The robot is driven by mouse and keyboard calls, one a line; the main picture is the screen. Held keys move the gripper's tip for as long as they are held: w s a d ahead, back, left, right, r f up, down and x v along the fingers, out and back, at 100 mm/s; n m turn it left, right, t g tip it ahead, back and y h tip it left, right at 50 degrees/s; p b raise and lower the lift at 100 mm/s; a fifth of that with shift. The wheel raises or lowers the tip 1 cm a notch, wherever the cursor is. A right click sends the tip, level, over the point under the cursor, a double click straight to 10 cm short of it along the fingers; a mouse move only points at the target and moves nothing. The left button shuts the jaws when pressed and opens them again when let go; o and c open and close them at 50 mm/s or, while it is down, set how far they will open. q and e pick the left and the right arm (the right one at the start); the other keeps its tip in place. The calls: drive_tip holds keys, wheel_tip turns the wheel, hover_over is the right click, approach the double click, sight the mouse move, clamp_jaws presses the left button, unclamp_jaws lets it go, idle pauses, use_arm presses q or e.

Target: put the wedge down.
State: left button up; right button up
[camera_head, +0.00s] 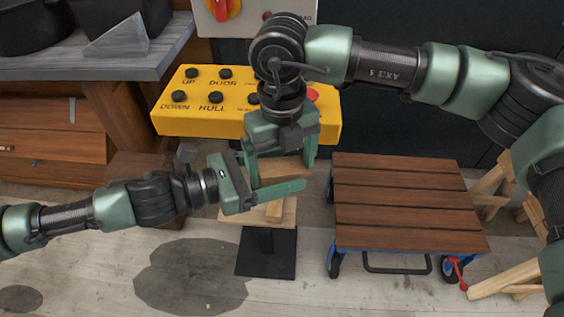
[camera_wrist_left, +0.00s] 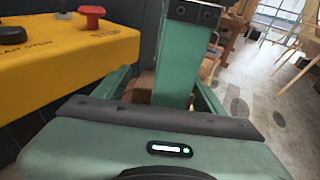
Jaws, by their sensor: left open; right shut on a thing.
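The wooden wedge (camera_head: 284,169) is light brown and sits between the fingers of my right gripper (camera_head: 281,166), which is shut on it, pointing down above a small wooden-topped stand (camera_head: 230,216). My left gripper (camera_head: 283,174) comes in from the left with its fingers open around the same spot. One left finger shows in front of the wedge; the other is largely hidden. In the left wrist view, a green finger (camera_wrist_left: 183,60) of my right gripper stands close ahead, and a brown piece, probably the wedge (camera_wrist_left: 142,86), shows partly behind it.
A yellow button panel (camera_head: 190,122) is close behind the grippers. A slatted wooden cart (camera_head: 400,205) with blue frame stands to the right. A grey worktop (camera_head: 110,62) is at the upper left. Wooden trestle legs (camera_head: 500,280) are at the far right. Floor in the lower left is clear.

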use_arm(q)
drive_tip(key=shift+v, duration=5.8)
drive_tip(key=w+a+f+n+t+y, duration=0.3)
drive_tip(key=w+a+f+n, duration=0.2)
drive_tip(key=w+f+n, duration=0.3)
drive_tip(key=w+a+f+n+t+y, duration=0.2)
drive_tip(key=w+a+f+n, duration=0.3)
drive_tip(key=w+f+n, duration=0.25)
drive_tip(key=s+a+f+n+y, duration=0.1)
drive_tip(key=a+f+n+y, duration=0.25)
drive_tip(key=f+n, duration=0.45)
drive_tip(key=s+a+f+n+y, duration=0.1)
drive_tip(key=a+f+n+y, duration=0.3)
drive_tip(key=f, duration=0.8)
drive_tip(key=s+a+f+n+g+y, duration=0.2)
drive_tip(key=s+f+n+g, duration=0.3)
drive_tip(key=s+f+n, duration=1.05)
drive_tip(key=s+d+f+n+g, duration=0.1)
drive_tip(key=s+f, duration=0.4)
drive_tip(key=s, duration=0.5)
drive_tip(key=s+d+f+n+g, duration=0.1)
drive_tip(key=s+d+f+g, duration=0.2)
drive_tip(key=s, duration=0.7)
drive_tip(key=s+d+f+n+g, duration=0.1)
drive_tip(key=s+d+f+g, duration=0.1)
drive_tip(key=s+d+f, duration=0.2)
drive_tip(key=s+f, duration=0.3)
drive_tip(key=s, duration=0.3)
drive_tip(key=shift+d+f, duration=0.25)
drive_tip(key=shift+f, duration=0.1)
